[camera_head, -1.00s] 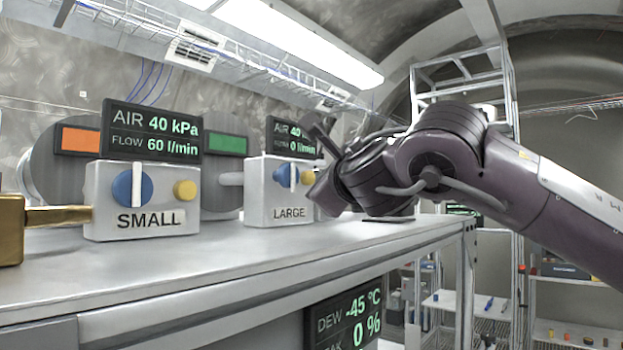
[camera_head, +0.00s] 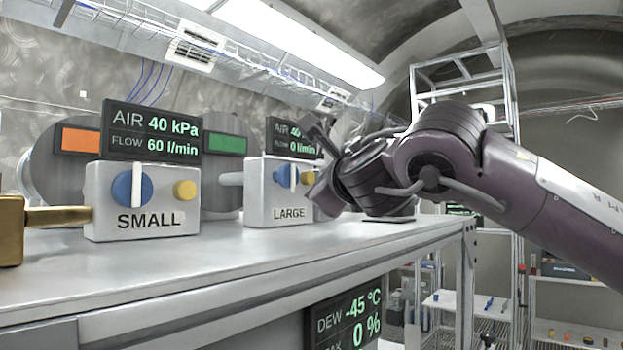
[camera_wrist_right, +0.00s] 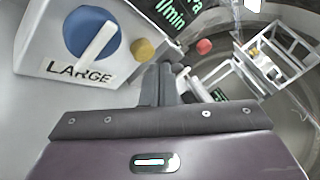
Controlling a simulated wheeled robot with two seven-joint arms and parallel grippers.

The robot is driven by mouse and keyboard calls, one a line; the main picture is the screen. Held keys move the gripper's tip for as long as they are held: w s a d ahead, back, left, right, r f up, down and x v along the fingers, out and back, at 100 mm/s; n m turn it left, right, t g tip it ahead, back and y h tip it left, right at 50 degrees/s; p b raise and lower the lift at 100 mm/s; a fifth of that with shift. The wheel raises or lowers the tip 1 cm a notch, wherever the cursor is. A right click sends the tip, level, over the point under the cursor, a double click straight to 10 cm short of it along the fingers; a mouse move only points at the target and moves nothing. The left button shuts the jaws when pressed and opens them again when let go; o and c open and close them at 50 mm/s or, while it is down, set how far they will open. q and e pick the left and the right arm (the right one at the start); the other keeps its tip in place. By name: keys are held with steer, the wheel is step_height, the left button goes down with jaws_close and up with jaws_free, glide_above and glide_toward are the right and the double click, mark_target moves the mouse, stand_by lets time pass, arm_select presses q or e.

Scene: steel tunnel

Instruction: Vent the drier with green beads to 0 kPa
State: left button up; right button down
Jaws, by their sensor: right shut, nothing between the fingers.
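The green bead window (camera_head: 227,145) shows on a grey cylinder behind the boxes. The orange bead window (camera_head: 80,140) is on the cylinder at left. The SMALL box (camera_head: 140,200) has a blue knob (camera_head: 132,186) with an upright white bar and a yellow button (camera_head: 185,190). Its display (camera_head: 152,131) reads AIR 40 kPa, FLOW 60 l/min. The LARGE box (camera_head: 262,197) has a similar knob (camera_head: 285,174) and button. Its display (camera_head: 293,138) is partly hidden; flow reads 0 l/min. My right gripper (camera_wrist_right: 160,68) is shut and empty, just below the yellow button (camera_wrist_right: 143,49) in the wrist view.
A brass fitting (camera_head: 45,216) stands at the left edge of the steel bench (camera_head: 190,268). A lower display (camera_head: 345,318) reads DEW -45 °C and 0 %. In the wrist view a red knob (camera_wrist_right: 204,46) lies beyond the box. Shelves stand at the right.

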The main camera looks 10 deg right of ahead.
steer(key=shift+w+a, duration=0.25)
steer(key=shift+w, duration=0.05)
steer(key=shift+w+a+p, duration=0.3)
steer(key=shift+w+p, duration=0.05)
steer(key=shift+w, duration=0.05)
stand_by(1.0)
stand_by(2.8)
steer(key=shift+s+d+f+b, duration=0.1)
steer(key=shift+s+d+b, duration=0.25)
steer(key=shift+s+b, duration=0.2)
steer(key=shift+s+d, duration=0.15)
steer(key=shift+d, duration=0.05)
steer(key=shift+s+d+b, duration=0.3)
steer(key=shift+s+b, duration=0.1)
steer(key=shift+b, duration=0.15)
steer(key=shift+s+d+b, duration=0.4)
steer(key=shift+s+d, duration=0.25)
steer(key=shift+s, duration=0.15)
steer(key=shift+s+d+b, duration=0.4)
steer(key=shift+s+d, duration=0.2)
steer(key=shift+s, duration=0.2)
